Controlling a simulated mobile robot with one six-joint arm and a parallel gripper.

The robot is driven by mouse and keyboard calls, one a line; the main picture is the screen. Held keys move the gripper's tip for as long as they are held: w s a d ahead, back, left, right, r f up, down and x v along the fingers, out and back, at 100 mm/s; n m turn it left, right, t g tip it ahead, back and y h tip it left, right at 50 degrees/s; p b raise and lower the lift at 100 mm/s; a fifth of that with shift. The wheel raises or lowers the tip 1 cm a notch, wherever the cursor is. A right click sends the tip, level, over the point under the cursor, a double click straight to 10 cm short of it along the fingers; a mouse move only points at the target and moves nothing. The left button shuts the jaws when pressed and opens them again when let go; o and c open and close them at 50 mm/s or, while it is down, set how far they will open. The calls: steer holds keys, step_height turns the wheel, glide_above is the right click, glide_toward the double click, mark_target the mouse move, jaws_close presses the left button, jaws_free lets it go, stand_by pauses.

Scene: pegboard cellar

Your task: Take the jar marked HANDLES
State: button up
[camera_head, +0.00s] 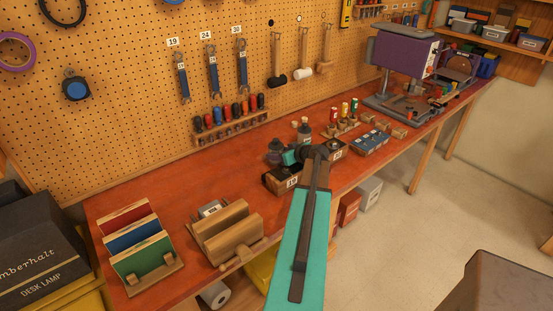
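My teal arm reaches up from the bottom of the head view to the middle of the red bench. My gripper (291,157) is small and partly hidden by my own arm, and I cannot tell if it is open or shut. A dark, squat jar (274,153) stands just left of the gripper, close to it; whether they touch is unclear. A second dark jar or bottle (304,130) with a pale top stands behind the gripper. I can read no HANDLES label on either one.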

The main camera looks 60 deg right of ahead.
steer(key=c, duration=0.7)
steer(key=shift+r, duration=0.15)
steer(key=shift+c, duration=0.2)
steer(key=shift+r+b, duration=1.9)
steer(key=shift+r, duration=3)
steer(key=o, duration=0.9)
steer(key=shift+c, duration=0.2)
steer(key=c, duration=0.9)
